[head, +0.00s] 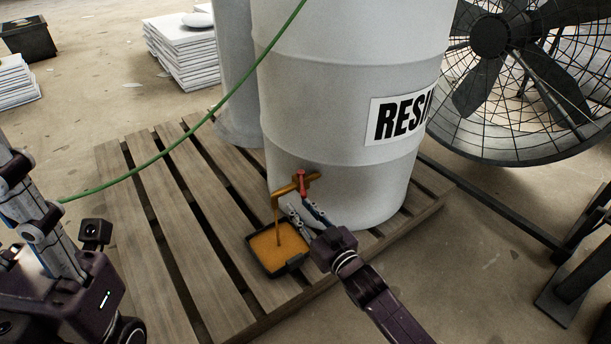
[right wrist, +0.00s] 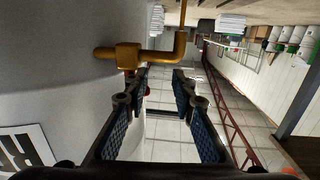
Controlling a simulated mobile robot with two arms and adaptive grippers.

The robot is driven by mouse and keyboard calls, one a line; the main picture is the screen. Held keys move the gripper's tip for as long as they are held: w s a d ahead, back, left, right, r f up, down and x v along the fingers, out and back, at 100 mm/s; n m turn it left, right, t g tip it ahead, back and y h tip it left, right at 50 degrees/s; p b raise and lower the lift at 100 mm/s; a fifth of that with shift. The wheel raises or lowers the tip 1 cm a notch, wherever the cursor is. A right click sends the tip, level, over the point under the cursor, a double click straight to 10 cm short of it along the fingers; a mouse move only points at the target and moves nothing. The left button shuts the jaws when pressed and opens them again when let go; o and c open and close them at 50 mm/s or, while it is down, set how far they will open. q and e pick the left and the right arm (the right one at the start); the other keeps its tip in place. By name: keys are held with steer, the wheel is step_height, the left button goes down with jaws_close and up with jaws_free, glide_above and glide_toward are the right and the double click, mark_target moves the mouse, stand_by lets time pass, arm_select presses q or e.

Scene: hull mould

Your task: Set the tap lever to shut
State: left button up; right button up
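The brass tap (head: 311,180) sits low on the white resin drum (head: 340,120); it also shows in the right wrist view (right wrist: 127,57). Its red lever (head: 302,184) stands roughly upright in the head view. In the right wrist view the lever is mostly hidden behind the left finger. Amber resin (head: 276,220) runs from the spout into a black tray (head: 262,265). My right gripper (head: 303,208) is open, just below the lever; its fingers show apart in the right wrist view (right wrist: 162,85).
The drum stands on a wooden pallet (head: 150,190). A green hose (head: 190,140) crosses above the pallet from the left. A large fan (head: 500,80) stands at the right. Paper stacks (head: 185,55) lie at the back left.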

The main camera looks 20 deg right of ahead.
steer(key=v, duration=1.2)
steer(key=shift+c, duration=0.4)
